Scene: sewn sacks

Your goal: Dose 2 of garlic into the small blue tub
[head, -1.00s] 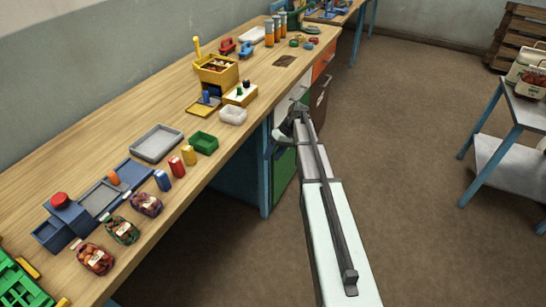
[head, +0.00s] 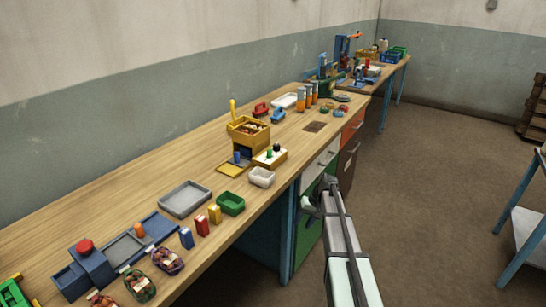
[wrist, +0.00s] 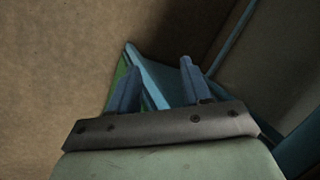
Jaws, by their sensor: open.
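A yellow hopper box (head: 247,128) on the long bench holds pale and brownish lumps; I cannot tell if they are garlic. A small blue part (head: 237,158) stands below its front, over a yellow-edged tray (head: 230,170). Net sacks of dark reddish contents (head: 168,261) lie at the near left. A blue station with a red button (head: 90,264) stands beside them. I cannot tell which blue piece is the small blue tub. My gripper (head: 309,208) is beside the bench's front edge, over the floor side. In the wrist view its fingers (wrist: 160,68) are apart and empty.
A grey tray (head: 185,199), green tub (head: 231,204), white tub (head: 262,177) and blue, red and yellow packets (head: 202,227) line the bench. A white block with knobs (head: 270,158) adjoins the hopper. A second table (head: 372,77) stands beyond.

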